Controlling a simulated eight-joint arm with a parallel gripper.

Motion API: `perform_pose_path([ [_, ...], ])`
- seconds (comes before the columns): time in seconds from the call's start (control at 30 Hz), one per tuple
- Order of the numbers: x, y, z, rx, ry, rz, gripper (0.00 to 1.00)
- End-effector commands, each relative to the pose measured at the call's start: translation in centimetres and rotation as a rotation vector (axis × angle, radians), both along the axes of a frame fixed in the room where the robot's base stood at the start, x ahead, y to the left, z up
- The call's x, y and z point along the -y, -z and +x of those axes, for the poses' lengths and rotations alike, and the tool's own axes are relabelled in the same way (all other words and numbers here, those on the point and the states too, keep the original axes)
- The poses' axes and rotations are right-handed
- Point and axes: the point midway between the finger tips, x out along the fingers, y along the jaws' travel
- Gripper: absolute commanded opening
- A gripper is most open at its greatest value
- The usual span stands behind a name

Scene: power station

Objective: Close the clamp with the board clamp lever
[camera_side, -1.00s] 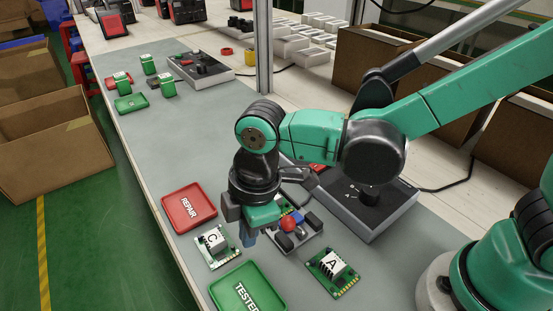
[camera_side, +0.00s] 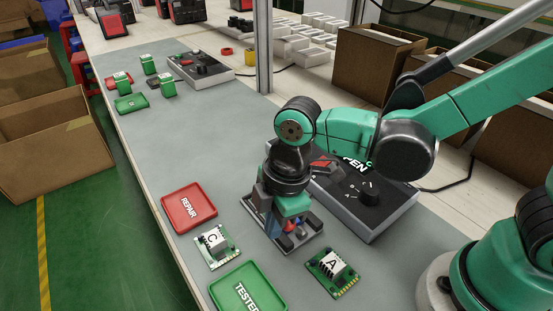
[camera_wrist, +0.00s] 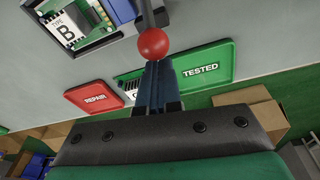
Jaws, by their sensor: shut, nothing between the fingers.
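The board clamp (camera_side: 297,241) is a grey fixture with dark blocks in the side view, partly hidden by my gripper. Its lever ends in a red ball (camera_wrist: 152,44), on a dark bar (camera_wrist: 147,13) at the top of the wrist view. Board B (camera_wrist: 68,29), green with a white label, sits in the fixture left of the lever. My gripper (camera_wrist: 157,70) has its blue fingers shut and empty, with the tips close to the ball. I cannot tell whether they touch it. In the side view my gripper (camera_side: 271,222) is over the fixture's left part.
A control box (camera_side: 385,210) behind the fixture shows "OPEN", partly hidden by my arm. Board C (camera_side: 215,244) and board A (camera_side: 332,271) lie either side in front. The red REPAIR tray (camera_side: 189,207) and green TESTED tray (camera_side: 245,292) lie nearby.

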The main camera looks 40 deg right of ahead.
Motion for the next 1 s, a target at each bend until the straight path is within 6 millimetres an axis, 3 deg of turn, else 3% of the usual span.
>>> perform_pose_path([
  [1.0,2.0,-1.1,0.1,0.0,0.007,0.25,0.0],
])
